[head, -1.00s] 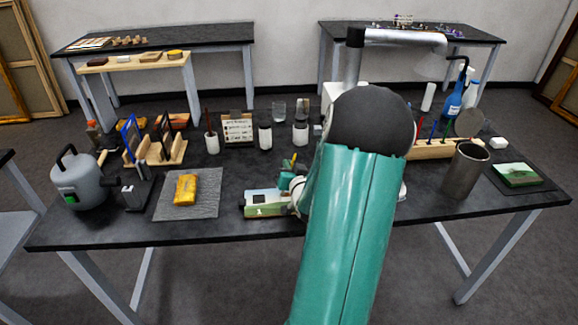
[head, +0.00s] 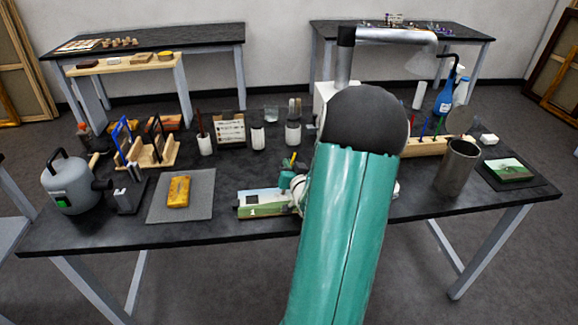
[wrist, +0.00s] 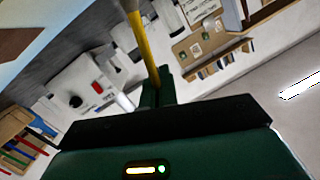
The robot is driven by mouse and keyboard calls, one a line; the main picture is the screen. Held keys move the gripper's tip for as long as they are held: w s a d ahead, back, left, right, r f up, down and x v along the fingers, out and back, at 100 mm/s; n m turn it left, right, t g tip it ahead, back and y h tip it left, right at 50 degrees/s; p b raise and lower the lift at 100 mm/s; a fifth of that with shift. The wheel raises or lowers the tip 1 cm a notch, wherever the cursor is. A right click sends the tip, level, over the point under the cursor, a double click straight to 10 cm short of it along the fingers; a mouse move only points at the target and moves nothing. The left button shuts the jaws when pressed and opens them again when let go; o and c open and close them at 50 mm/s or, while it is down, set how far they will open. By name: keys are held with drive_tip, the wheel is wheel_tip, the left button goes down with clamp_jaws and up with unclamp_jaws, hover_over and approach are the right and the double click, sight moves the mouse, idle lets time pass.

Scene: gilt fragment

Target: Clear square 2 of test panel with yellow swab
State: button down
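The test panel (head: 246,212) lies near the front middle of the table, a small painted board with a pale upper area and a "1" at its front left. My arm hides its right part, and I cannot make out square 2. My gripper (head: 290,181) is over the panel's right side. In the wrist view, the yellow swab (wrist: 141,40) stands in my gripper (wrist: 157,90), which looks shut on its shaft. The swab's far end runs out of the top of the picture, so contact with the panel cannot be told. A pale blue and brown painted surface (wrist: 30,22) fills the upper left corner.
A yellow block (head: 178,191) lies on a grey mat (head: 205,190) left of the panel. A grey canister (head: 70,187) stands at far left. A metal cup (head: 458,166) and a small green painting (head: 510,170) are at right. Jars (head: 293,132) stand behind.

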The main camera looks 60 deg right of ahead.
drive_tip(key=shift+w+a+f, duration=0.1)
drive_tip(key=shift+w+a, duration=0.7)
drive_tip(key=shift+s+d, duration=0.95)
drive_tip(key=shift+s, duration=0.05)
drive_tip(key=shift+w+a, duration=0.95)
drive_tip(key=shift+s+d, duration=0.95)
drive_tip(key=shift+w+a, duration=0.9)
drive_tip(key=shift+w, duration=0.1)
drive_tip(key=shift+r, duration=2.05)
